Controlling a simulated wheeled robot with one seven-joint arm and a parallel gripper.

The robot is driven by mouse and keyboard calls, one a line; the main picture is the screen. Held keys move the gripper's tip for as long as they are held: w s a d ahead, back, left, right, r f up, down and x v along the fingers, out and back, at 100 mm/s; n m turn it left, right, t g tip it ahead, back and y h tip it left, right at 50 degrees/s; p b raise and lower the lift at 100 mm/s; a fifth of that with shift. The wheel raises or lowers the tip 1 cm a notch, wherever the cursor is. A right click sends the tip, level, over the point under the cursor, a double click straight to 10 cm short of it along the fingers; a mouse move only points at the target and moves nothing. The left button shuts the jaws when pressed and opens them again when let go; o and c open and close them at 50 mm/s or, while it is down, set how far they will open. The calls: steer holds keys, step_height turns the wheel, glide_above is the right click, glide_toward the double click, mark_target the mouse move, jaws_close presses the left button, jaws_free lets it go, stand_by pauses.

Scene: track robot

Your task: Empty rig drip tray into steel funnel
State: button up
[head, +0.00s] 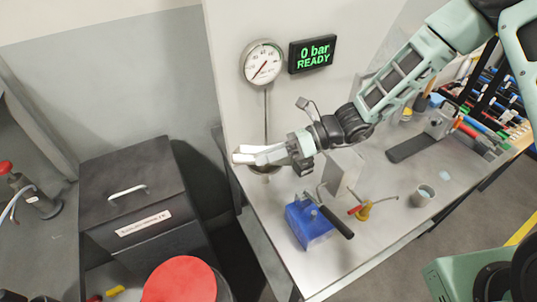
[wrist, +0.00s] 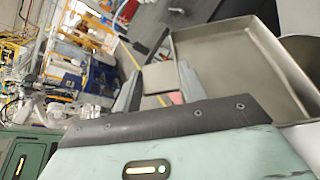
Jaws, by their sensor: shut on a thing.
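The drip tray (wrist: 236,62) is a shallow grey steel pan with a raised rim in the wrist view. In the head view the tray (head: 258,154) shows as a pale, narrow shape, nearly edge-on, at the end of my arm. My gripper (head: 297,152) is shut on its near end; the exact grip is hard to see. In the wrist view my fingers (wrist: 160,85) stand left of the pan. I cannot make out liquid inside it. A round metal rim, seemingly the steel funnel (head: 265,172), shows just below the tray, mostly hidden by it.
The metal bench (head: 372,232) holds a blue block (head: 309,224) with a black-handled lever, a red-handled brass valve (head: 362,209) and a small cup (head: 422,195). A gauge (head: 263,62) hangs behind. A display (head: 312,54) reads "0 bar READY". A black lidded bin (head: 130,185) stands left.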

steer(key=s+f+n+t+h+b, duration=0.1)
steer(key=s+f+n+t+b, duration=0.35)
steer(key=b, duration=1.45)
steer(key=shift+g, duration=0.65)
steer(key=r+p, duration=0.2)
steer(key=w+r+p, duration=0.1)
steer(key=p, duration=0.2)
steer(key=shift+w+a+r, duration=0.2)
steer(key=shift+r, duration=0.2)
steer(key=shift+r, duration=0.1)
stand_by(0.4)
